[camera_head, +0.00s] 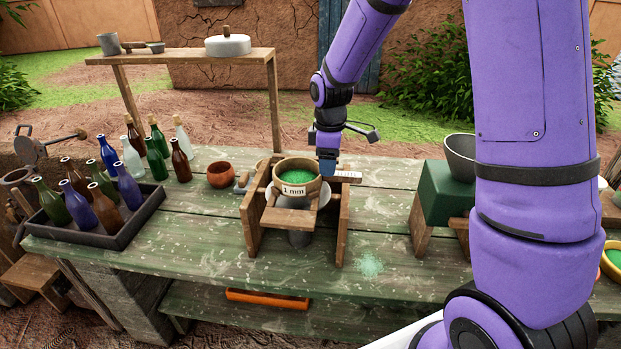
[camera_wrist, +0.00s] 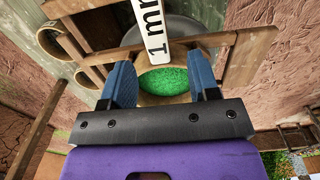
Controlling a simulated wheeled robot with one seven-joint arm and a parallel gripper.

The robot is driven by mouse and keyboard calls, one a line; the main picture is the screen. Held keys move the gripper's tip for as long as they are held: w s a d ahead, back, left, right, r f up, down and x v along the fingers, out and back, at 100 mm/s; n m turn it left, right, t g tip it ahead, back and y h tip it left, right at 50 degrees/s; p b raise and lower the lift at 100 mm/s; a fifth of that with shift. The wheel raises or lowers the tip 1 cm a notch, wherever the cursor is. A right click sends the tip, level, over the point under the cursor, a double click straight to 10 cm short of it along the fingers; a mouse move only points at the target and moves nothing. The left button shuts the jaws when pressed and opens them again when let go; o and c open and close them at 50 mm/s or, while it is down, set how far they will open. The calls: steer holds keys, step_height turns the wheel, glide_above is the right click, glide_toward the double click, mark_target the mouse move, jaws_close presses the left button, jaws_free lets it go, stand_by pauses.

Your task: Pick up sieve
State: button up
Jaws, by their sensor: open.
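The sieve (camera_head: 314,186) is a round tan ring with a white "1 mm" label on its front and green granules inside. It sits upright in a wooden stand (camera_head: 253,228) on the workbench, above a grey funnel-like part. My gripper (camera_head: 328,165) is at the sieve's right rear rim, pointing down. In the wrist view my gripper (camera_wrist: 161,82) is open, its two blue fingers apart with the sieve (camera_wrist: 165,99) and its green granules showing between them. I cannot tell whether a finger touches the rim.
A dark tray (camera_head: 110,235) of several bottles stands at the left, with more bottles behind it. A clay bowl (camera_head: 221,175) is left of the stand. A green block (camera_head: 442,192) with a grey bowl (camera_head: 461,156) stands right. Spilled pale granules (camera_head: 369,264) lie in front.

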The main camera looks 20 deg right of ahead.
steer(key=shift+d+f, duration=0.15)
steer(key=shift+f, duration=0.85)
steer(key=shift+d+f, duration=0.1)
steer(key=shift+f, duration=0.85)
steer(key=shift+c, duration=0.4)
jaws_close()
steer(key=shift+r, duration=0.15)
